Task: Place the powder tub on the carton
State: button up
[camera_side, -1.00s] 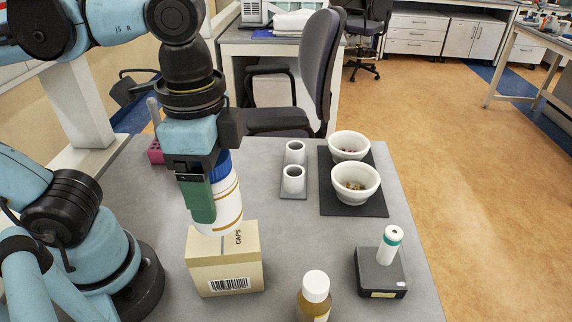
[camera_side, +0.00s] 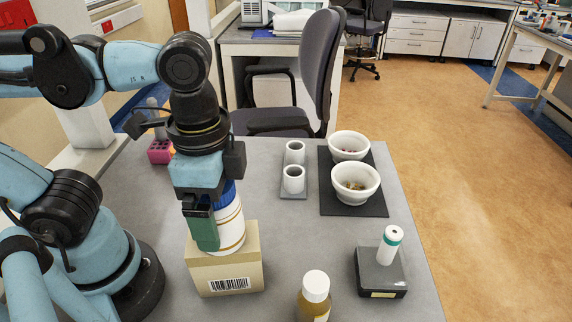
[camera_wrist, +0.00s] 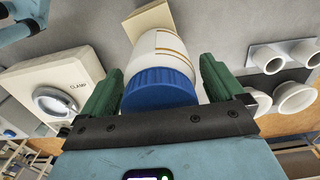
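The powder tub (camera_side: 231,226) is white with gold bands and a blue cap. It stands upright over the top of the beige carton (camera_side: 225,275), and its base looks to meet the carton's top, though exact contact is hard to judge. My gripper (camera_side: 216,232) has its green fingers on either side of the tub, closed on it. In the wrist view the fingers of my gripper (camera_wrist: 161,75) flank the blue cap of the tub (camera_wrist: 158,88). A corner of the carton (camera_wrist: 150,17) shows behind the tub there.
An amber bottle with a white cap (camera_side: 315,287) stands right of the carton. A dark scale (camera_side: 379,273) holds a white cylinder. Two mortars (camera_side: 355,183) sit on a dark mat, near two small white cups (camera_side: 293,178). A pink rack (camera_side: 160,152) is at the back left.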

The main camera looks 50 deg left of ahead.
notch_tip(320, 180, up, 12)
jog(key=shift+r, duration=0.15)
dwell(0.7)
